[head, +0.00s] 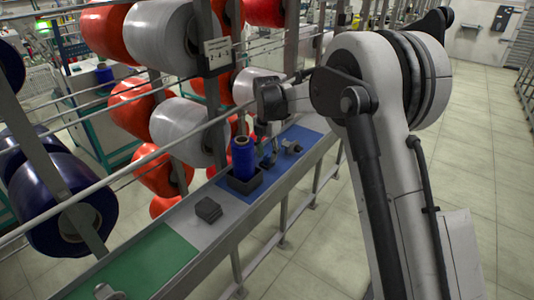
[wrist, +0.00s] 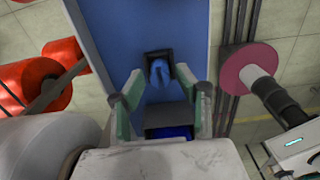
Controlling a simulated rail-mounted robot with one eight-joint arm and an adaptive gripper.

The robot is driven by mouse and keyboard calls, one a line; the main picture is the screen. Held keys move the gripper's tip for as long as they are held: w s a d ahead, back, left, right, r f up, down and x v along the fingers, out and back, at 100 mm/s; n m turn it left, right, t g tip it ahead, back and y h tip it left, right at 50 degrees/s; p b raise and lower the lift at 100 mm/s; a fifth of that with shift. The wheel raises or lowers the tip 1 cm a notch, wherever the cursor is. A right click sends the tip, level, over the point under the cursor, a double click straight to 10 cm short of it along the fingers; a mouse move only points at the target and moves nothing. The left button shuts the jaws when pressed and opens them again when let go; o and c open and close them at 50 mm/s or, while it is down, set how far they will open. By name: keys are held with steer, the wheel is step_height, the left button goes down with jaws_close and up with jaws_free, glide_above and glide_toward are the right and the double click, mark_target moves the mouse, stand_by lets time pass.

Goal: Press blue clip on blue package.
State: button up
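A blue package of yarn (head: 243,155) stands upright in a dark open box (head: 242,183) on the shelf in the head view. In the wrist view, a dark box with blue in it (wrist: 168,131) shows low in the middle, partly hidden by my gripper. A small dark clip-like piece (head: 291,147) lies on the blue mat beyond the package; in the wrist view a dark piece with a blue part (wrist: 159,70) appears between my fingertips. My gripper (head: 268,152) points down just beyond the package. Its fingers (wrist: 158,82) are apart, with no visible grip; contact cannot be told.
A blue mat (head: 308,137) and a green mat (head: 150,262) cover parts of the shelf. A dark block (head: 208,209) lies between them. A rack of red, white and dark blue rolls (head: 62,205) stands close on the left. Floor is open on the right.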

steer(key=shift+c, duration=0.2)
jaws_close()
steer(key=shift+r+p, duration=0.8)
steer(key=shift+r, duration=1.5)
